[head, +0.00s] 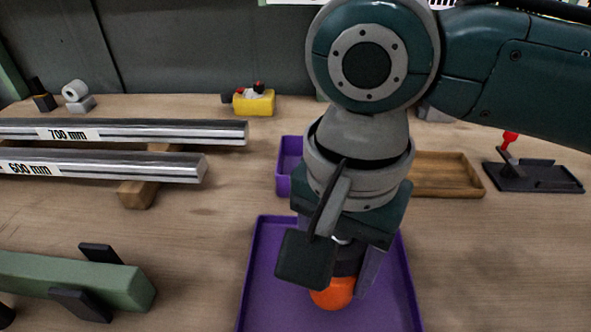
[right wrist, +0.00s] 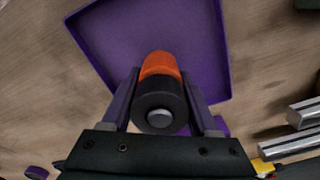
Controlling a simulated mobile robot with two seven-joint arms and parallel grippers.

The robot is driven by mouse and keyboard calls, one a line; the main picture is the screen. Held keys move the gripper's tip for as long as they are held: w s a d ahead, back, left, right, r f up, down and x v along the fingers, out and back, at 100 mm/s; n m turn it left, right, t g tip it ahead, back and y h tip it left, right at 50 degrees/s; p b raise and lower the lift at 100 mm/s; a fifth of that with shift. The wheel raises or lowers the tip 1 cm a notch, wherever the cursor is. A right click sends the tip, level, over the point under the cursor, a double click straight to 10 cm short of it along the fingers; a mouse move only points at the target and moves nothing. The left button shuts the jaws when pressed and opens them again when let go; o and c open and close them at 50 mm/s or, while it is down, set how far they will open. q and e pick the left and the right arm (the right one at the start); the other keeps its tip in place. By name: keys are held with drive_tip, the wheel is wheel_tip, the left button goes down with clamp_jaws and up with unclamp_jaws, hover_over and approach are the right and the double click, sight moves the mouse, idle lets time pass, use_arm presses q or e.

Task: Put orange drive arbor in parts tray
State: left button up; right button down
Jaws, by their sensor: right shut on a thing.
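The orange drive arbor (head: 335,293) has an orange lower end and a black upper part, and a grey pin shows at its end in the right wrist view. My right gripper (head: 340,272) is shut on the arbor's black part (right wrist: 159,108). It holds the arbor over the purple parts tray (head: 262,262), which also shows in the right wrist view (right wrist: 205,40). I cannot tell whether the arbor's orange end touches the tray floor. The visible part of the tray looks empty. In the head view, a green part with black fingers (head: 85,280) at the lower left appears to be my left gripper, with its fingers apart.
Behind the tray are a smaller purple bin (head: 287,165) and a wooden tray (head: 450,175), both partly hidden by my right arm. Two metal bars (head: 215,132) lie on wooden supports at left. A black toggle fixture (head: 535,176) stands at right. A yellow block (head: 254,103) sits behind.

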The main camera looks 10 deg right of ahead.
drive_tip(key=shift+f, duration=0.95)
drive_tip(key=shift+f, duration=0.1)
drive_tip(key=shift+c, duration=0.7)
unclamp_jaws()
